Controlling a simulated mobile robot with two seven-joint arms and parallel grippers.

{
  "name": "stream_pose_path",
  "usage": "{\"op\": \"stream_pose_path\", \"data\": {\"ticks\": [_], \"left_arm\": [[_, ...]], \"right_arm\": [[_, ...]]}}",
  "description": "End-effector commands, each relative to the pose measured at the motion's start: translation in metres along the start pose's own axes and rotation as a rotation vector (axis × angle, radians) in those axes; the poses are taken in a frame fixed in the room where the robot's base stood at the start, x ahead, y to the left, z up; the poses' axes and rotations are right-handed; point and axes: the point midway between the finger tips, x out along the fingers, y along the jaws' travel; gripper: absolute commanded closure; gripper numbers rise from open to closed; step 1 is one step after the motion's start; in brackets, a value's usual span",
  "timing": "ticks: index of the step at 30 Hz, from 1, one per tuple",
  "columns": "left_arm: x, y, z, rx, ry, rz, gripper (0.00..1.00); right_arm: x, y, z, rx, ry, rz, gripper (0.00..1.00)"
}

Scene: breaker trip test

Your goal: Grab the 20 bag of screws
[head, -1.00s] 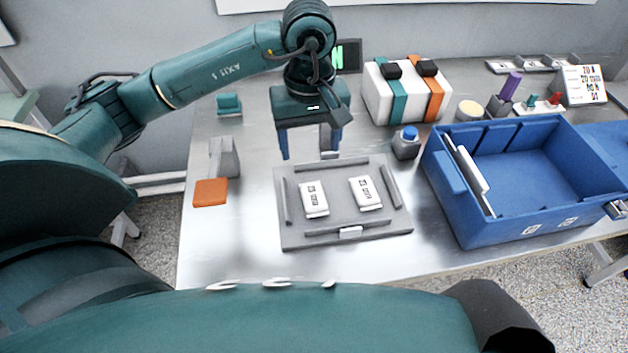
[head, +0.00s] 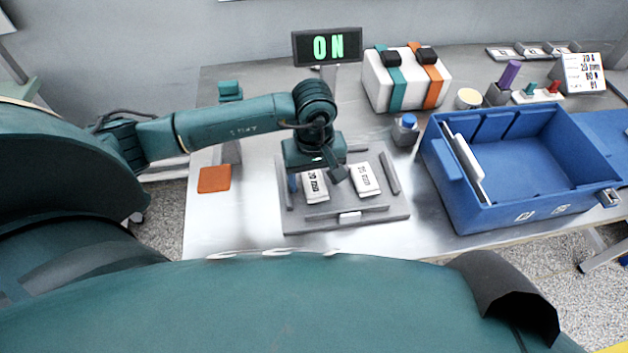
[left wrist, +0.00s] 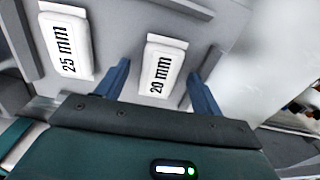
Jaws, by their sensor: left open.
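The white bag marked 20 mm (head: 316,188) lies on the left part of a grey tray (head: 345,226). The white bag marked 25 mm (head: 367,181) lies on the tray to its right. My left gripper (head: 315,180) is open above the 20 mm bag and hides part of it in the head view. In the left wrist view, the 20 mm bag (left wrist: 163,68) shows between the two blue fingers (left wrist: 160,85), apart from both. The 25 mm bag (left wrist: 68,46) is outside the fingers, at the upper left. My right gripper is not in view.
A bottle with a blue cap (head: 405,130) and a strapped white case (head: 405,80) stand behind. An orange pad (head: 214,179) lies left. A display (head: 327,47) reads ON.

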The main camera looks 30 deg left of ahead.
Motion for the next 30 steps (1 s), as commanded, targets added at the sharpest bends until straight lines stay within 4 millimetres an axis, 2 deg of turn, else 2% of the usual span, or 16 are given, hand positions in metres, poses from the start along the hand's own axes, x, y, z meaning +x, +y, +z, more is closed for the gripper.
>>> {"op": "stream_pose_path", "data": {"ticks": [7,25,30], "left_arm": [[0.0021,0.0002,0.0000,0.000,0.000,0.001,0.33],[0.0016,0.0002,-0.0001,0.000,0.000,0.001,0.82],[0.0013,0.0003,-0.0002,0.000,0.000,0.001,0.83]], "right_arm": [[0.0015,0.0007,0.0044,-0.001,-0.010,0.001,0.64],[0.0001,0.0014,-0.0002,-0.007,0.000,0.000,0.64],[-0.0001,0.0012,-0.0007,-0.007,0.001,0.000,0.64]]}}
